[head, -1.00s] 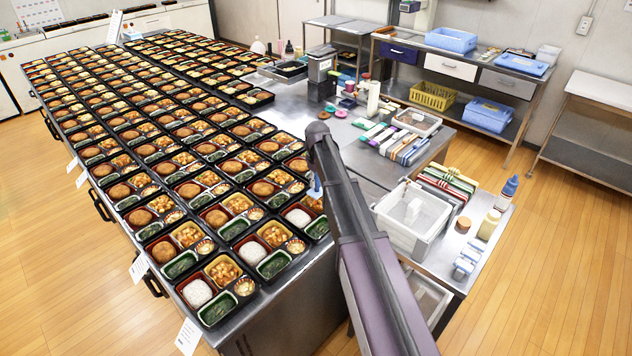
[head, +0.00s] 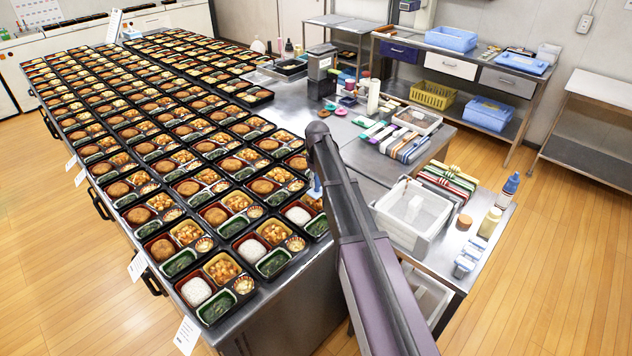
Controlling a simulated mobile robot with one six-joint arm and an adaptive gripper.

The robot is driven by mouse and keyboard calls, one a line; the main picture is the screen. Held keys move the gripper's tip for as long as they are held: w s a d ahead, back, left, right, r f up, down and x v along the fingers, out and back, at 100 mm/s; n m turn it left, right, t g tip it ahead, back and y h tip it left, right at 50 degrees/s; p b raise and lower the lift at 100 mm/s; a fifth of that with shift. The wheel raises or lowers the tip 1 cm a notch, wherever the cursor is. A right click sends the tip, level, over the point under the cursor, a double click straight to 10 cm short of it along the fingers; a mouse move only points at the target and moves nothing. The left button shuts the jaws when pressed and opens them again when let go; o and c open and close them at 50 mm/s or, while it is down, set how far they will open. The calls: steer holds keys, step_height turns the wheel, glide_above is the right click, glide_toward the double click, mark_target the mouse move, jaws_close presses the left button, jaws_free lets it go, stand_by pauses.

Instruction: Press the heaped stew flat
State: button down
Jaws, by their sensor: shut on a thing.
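Bento trays stand in rows on the steel table. The near ones hold orange, chunky stew in one compartment, such as the stew in the front tray (head: 222,268) and the stew in the tray to its right (head: 277,233). The stew in the near right tray (head: 313,202) is partly covered by my arm. I cannot tell from this view which portion is heaped. My gripper is hidden behind my arm, whose elbow stands over the table's right edge. A small blue piece (head: 316,187) shows just left of the arm, close to that tray; what it belongs to is unclear.
Packets and a white tray (head: 417,121) lie on the counter behind. Trays fill the bento table closely. The floor at left is clear.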

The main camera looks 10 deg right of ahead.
mark_target(317, 187)
steer(key=shift+f+b, duration=1.55)
steer(key=shift+f, duration=0.05)
stand_by(5.6)
steer(key=shift+r, duration=0.15)
